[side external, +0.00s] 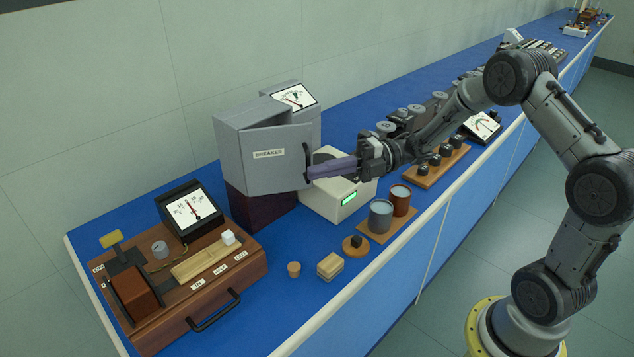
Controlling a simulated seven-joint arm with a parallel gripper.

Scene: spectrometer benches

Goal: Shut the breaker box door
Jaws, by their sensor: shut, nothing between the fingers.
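The breaker box (229,150) is a grey metal box on a dark reddish plinth (258,207) at the left of the bench in the side external view. Its grey door (270,172), labelled BREAKER, stands ajar, with a gap showing along its top. A dark upright handle (307,158) is at the door's right edge. My gripper (312,172) is shut and empty, its purple fingers pointing left with their tips at the door's right edge by the handle. I cannot tell whether they touch it. The inside of the box is mostly hidden.
A white instrument (338,205) with a green display stands just below my gripper. Two cups (381,216) on a wooden board are in front. A wooden apparatus with a meter (190,210) is at the left. Blue bench surface is clear around the small blocks (330,266).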

